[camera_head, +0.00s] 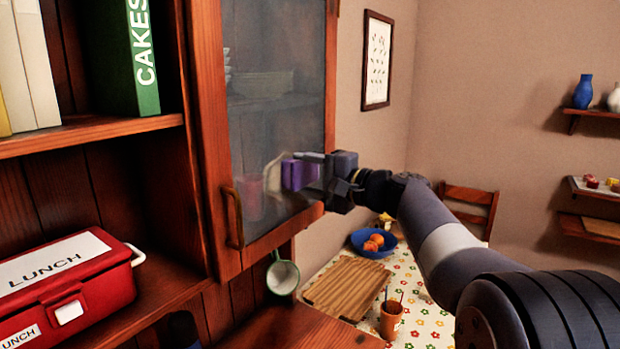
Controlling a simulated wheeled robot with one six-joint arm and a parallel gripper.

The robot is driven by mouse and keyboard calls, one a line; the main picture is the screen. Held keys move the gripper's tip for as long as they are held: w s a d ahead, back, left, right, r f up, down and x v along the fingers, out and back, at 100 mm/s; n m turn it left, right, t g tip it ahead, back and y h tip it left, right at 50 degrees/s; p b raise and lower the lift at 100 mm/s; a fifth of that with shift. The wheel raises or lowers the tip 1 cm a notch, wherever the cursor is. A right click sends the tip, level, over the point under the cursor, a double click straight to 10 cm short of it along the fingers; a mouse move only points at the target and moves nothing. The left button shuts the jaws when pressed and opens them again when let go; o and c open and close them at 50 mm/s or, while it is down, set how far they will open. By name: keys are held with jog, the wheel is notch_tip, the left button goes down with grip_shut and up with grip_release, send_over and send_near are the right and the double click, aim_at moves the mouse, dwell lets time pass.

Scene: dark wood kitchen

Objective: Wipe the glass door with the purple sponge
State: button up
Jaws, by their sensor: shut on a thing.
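The glass door (270,60) is a wood-framed cabinet door with a wooden handle (233,218) at its lower left. The pane looks hazy, with a pale smeared patch near the sponge, and dishes show dimly behind it. My gripper (318,172) is shut on the purple sponge (293,175) at the lower right part of the pane. The sponge is at or very close to the glass; I cannot tell whether it touches. Part of the sponge is hidden by the gripper fingers.
Open shelves at left hold a red lunch box (75,280) and a green book (125,50). Below the door are a strainer (283,277), a cutting board (347,287), a blue bowl (373,243) and a cup (390,320). A chair (470,205) stands behind.

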aim_at(271, 172)
jog(key=shift+s+a+b, duration=0.75)
jog(key=shift+s+a, duration=0.25)
jog(key=shift+s, duration=0.25)
jog(key=shift+s+a+b, duration=0.75)
jog(key=shift+s+a, duration=0.2)
jog(key=shift+s, duration=0.25)
jog(key=shift+s+a+b, duration=0.75)
jog(key=shift+s+a, duration=0.25)
jog(key=shift+s, duration=0.25)
jog(key=shift+s+r+p, duration=0.1)
jog(key=shift+r+p, duration=0.5)
jog(key=shift+r, duration=0.25)
jog(key=shift+w+d+f, duration=0.15)
jog(key=shift+w+d, duration=0.9)
jog(key=shift+w, duration=0.3)
jog(key=shift+w+d+p, duration=0.35)
jog(key=shift+w+d, duration=0.8)
jog(key=shift+w, duration=0.3)
jog(key=shift+w+d+p, duration=0.35)
jog(key=shift+w+d, duration=0.75)
jog(key=shift+w, duration=0.35)
jog(key=shift+s, duration=0.1)
jog(key=shift+b+v, duration=1.05)
jog(key=shift+v, duration=1.9)
jog(key=shift+d, duration=0.1)
jog(key=shift+b+v, duration=0.4)
jog(key=shift+v, duration=1.05)
